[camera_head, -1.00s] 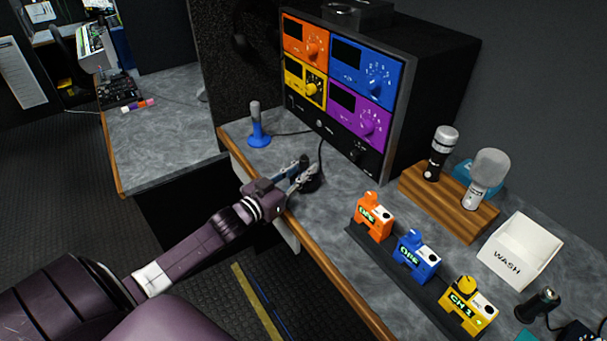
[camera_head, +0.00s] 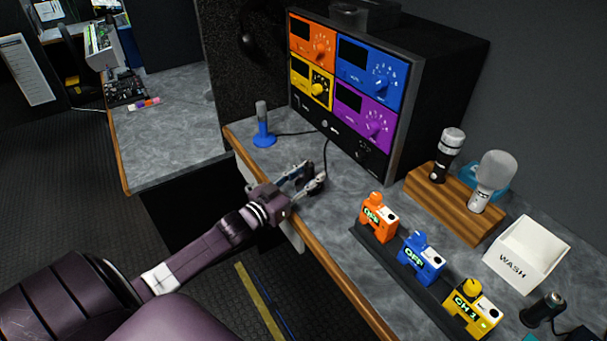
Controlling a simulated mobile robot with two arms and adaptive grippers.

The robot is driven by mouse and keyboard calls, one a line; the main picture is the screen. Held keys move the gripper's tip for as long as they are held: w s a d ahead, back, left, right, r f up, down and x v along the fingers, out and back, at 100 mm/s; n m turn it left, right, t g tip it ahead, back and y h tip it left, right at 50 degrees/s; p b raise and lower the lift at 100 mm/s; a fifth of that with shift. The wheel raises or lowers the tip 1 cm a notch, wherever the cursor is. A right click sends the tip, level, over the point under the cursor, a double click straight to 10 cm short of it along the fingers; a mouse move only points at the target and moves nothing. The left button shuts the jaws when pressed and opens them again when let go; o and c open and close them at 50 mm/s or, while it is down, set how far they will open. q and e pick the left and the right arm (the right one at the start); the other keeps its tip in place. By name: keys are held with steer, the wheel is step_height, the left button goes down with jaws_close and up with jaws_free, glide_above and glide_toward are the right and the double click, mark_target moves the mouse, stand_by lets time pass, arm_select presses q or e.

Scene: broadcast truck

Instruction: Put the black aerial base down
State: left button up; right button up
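The black aerial base (camera_head: 309,175) is a small dark shape on the grey worktop, in front of the rack, with a black cable running up from it. My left gripper (camera_head: 305,178) reaches in from the left over the worktop's front edge. Its two fingers are spread, with the black base between and just beyond their tips. The fingers partly hide the base, so I cannot tell whether they touch it. The base appears to rest on the worktop. My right gripper is not in view.
A blue aerial base with a grey aerial (camera_head: 263,130) stands left of the black one. The rack (camera_head: 345,85) with coloured panels stands behind. Orange (camera_head: 378,218), blue (camera_head: 421,258) and yellow (camera_head: 472,308) units, a wooden microphone block (camera_head: 450,207) and a white WASH bin (camera_head: 526,255) are to the right.

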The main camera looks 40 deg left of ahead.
arm_select(q)
steer(key=shift+s, duration=0.25)
steer(key=s+a+b, duration=0.1)
steer(key=s, duration=1)
steer(key=shift+s+a+r, duration=0.15)
steer(key=shift+s+a, duration=0.1)
steer(key=shift+a, duration=0.05)
